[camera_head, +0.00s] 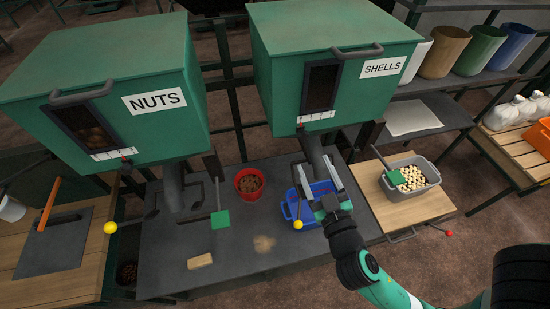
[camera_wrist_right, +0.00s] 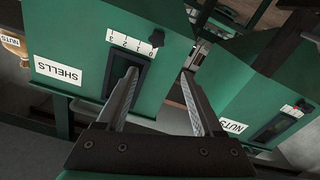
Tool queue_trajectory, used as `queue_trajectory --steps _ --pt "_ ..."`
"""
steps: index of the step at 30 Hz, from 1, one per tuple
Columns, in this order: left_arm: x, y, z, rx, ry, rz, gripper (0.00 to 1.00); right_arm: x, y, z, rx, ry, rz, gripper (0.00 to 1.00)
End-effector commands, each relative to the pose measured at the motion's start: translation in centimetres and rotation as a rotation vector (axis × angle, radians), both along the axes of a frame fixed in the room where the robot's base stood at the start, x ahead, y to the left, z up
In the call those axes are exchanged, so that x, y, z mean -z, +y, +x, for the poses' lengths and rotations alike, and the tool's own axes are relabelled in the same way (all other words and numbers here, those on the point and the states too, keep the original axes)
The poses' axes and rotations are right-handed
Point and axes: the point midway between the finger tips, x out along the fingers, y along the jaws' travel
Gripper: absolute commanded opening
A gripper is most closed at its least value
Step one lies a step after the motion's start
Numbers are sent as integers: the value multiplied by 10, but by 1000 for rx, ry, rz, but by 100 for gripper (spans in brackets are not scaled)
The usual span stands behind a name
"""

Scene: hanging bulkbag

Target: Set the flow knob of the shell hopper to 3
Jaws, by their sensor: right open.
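The green shell hopper (camera_head: 330,35) hangs at the upper middle, labelled SHELLS; it also shows upside down in the right wrist view (camera_wrist_right: 80,25). Its flow knob (camera_head: 300,127) is small and dark, at the left end of a white scale strip (camera_head: 318,117) below the window. My right gripper (camera_head: 318,175) is open and empty below the hopper, apart from the knob. Its fingers also show in the wrist view (camera_wrist_right: 159,75). My left gripper is out of view.
Below are a blue bin (camera_head: 290,212), a red bucket (camera_head: 249,184), a yellow-ended lever (camera_head: 298,224) and a grey tub (camera_head: 432,172) with a green scoop. Dark frame bars stand behind the hoppers.

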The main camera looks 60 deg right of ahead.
Motion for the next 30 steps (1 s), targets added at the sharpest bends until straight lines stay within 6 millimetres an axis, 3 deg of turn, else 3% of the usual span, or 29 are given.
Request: queue_trajectory --steps 1,2,11,24,30 --pt "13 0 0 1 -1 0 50 20 -1 -5 2 22 0 68" --pt "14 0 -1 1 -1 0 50 22 -1 -6 3 26 0 68" --pt "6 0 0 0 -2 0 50 17 -8 2 6 25 3 68" --pt "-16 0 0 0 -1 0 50 16 -70 66 5 21 3 68" --pt "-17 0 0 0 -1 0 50 18 -82 78 3 23 3 68"
